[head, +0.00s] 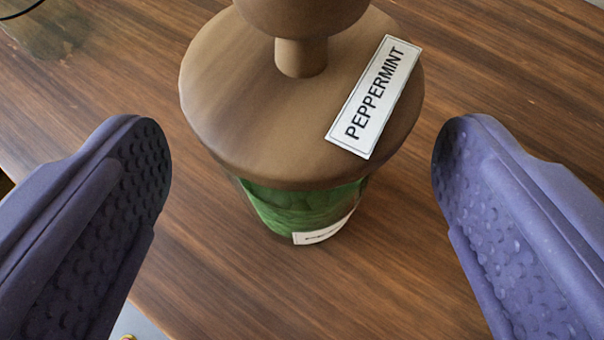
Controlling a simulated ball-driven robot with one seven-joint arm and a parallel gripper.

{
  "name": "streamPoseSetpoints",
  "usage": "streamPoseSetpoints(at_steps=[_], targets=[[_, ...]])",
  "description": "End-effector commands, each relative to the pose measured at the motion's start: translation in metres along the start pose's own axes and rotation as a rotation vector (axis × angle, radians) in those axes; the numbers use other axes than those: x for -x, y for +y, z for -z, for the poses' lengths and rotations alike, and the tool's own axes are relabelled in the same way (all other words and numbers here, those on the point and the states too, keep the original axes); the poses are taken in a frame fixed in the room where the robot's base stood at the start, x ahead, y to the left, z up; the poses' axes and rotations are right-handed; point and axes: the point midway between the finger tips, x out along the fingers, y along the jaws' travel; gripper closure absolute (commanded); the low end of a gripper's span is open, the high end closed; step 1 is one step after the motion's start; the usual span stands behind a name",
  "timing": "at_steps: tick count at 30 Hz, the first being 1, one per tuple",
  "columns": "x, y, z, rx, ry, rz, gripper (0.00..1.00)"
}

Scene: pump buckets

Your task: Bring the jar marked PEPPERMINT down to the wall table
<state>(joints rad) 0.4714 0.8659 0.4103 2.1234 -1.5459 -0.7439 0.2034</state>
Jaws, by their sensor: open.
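The jar marked PEPPERMINT (300,207) stands upright on a brown wooden surface (400,270). It has a wide brown wooden lid (250,110) with a knob, and green contents show through its side. My gripper (302,160) is open, with one purple padded finger on each side of the jar. Neither finger appears to touch it. I cannot tell whether this surface is the wall table.
A clear glass-like object (45,30) stands at the upper left, cut off by the frame. The wooden surface's edge runs along the lower left, with a pale grey area beyond it. Bare wood lies to the right of the jar.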

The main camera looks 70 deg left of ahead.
Motion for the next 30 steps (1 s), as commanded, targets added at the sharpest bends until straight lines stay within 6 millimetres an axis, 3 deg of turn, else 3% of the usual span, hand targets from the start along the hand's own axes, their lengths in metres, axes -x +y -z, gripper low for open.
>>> streamPoseSetpoints(at_steps=[1,6,12,30], targets=[[0.015,0.001,0.005,-0.001,0.0,-0.004,0.12],[0.053,0.001,0.004,-0.001,-0.001,-0.003,0.12],[0.078,0.0,0.002,0.0,0.001,-0.001,0.12],[0.081,0.0,0.0,0.0,0.001,0.0,0.12]])
